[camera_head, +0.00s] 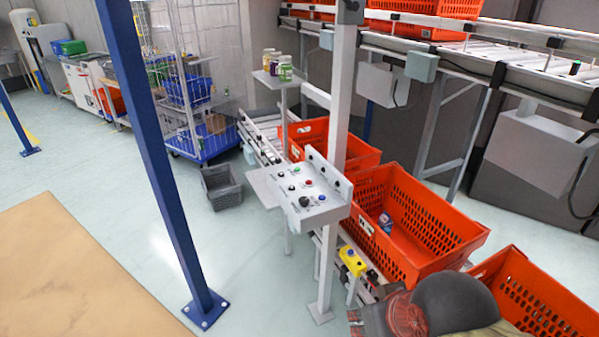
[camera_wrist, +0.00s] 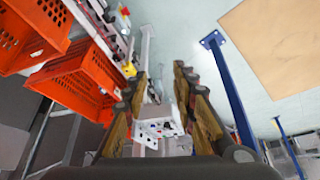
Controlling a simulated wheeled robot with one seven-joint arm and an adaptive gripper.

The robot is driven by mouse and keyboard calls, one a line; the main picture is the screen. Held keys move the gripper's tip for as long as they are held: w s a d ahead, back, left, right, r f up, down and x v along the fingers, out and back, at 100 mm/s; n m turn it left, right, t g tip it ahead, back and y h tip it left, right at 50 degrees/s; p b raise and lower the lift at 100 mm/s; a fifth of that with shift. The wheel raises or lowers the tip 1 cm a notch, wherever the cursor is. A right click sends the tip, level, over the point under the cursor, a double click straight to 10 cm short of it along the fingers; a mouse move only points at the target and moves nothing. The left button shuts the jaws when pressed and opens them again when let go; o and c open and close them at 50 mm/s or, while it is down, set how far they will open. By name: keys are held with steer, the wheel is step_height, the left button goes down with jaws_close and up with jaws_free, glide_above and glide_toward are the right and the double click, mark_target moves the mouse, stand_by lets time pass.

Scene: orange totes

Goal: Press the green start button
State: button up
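The grey control panel (camera_head: 331,208) stands on a post and carries several small buttons and knobs, including a red button (camera_head: 308,183). In the wrist view the panel (camera_wrist: 158,112) shows between and beyond my fingers. My gripper (camera_wrist: 162,85) is open and empty, with its two brown fingers spread apart. It does not appear to touch the panel. In the head view, dark rounded parts of my arm show at the bottom right; the fingertips are not clear there.
Orange totes (camera_head: 455,215) stand right of the panel, beside a grey post (camera_head: 341,110). A yellow button box (camera_head: 351,262) sits lower down. A blue post (camera_head: 160,150) stands to the left.

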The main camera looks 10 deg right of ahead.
steer(key=shift+c, duration=0.4)
jaws_close()
stand_by(1.4)
